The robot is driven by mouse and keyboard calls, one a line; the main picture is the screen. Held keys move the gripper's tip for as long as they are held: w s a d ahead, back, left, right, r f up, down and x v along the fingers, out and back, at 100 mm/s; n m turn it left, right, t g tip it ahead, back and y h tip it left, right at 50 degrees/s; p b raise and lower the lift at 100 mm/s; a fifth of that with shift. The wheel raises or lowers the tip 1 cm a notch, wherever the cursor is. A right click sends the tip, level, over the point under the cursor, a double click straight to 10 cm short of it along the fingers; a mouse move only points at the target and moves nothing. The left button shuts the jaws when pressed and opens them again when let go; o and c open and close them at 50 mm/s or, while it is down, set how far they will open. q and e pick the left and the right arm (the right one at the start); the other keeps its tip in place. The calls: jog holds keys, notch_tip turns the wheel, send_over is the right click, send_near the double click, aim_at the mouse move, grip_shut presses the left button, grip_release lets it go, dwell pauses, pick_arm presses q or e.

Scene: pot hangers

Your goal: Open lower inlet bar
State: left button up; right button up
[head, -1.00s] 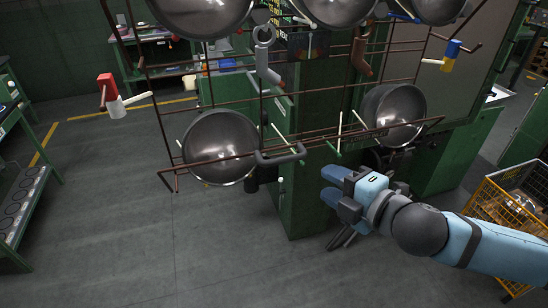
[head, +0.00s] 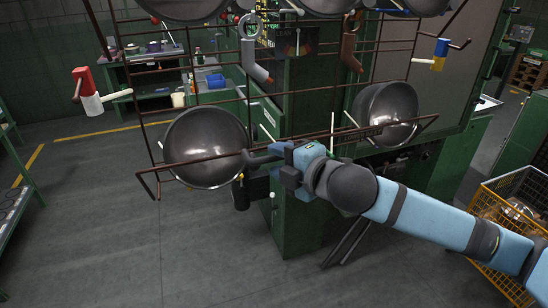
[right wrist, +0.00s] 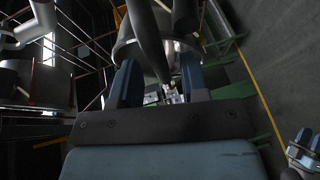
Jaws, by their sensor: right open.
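The lower inlet bar (head: 340,135) is a thin brown bar across the front of the rack, low down, in front of two hanging metal pots. A dark grey handle (head: 256,160) sits near its middle. My right gripper (head: 277,156) is at the right end of this handle and covers part of it. In the right wrist view, its two blue fingers are apart, and a dark rod-like part (right wrist: 147,38) runs between them. I cannot tell whether the fingers touch it.
The lower pots (head: 205,148) and (head: 385,112) hang just behind the bar. A red and white handle (head: 88,92) sticks out at the left. An orange crate (head: 515,195) stands at the right. The floor at front left is clear.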

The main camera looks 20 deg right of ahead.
jog(key=shift+x, duration=0.95)
pick_arm(q)
jog(key=shift+s+f, duration=0.15)
jog(key=shift+f, duration=0.15)
pick_arm(e)
jog(key=shift+c, duration=0.2)
jog(key=c, duration=0.7)
pick_arm(q)
jog(key=shift+r, duration=0.15)
pick_arm(e)
grip_shut()
jog(key=shift+f, duration=0.2)
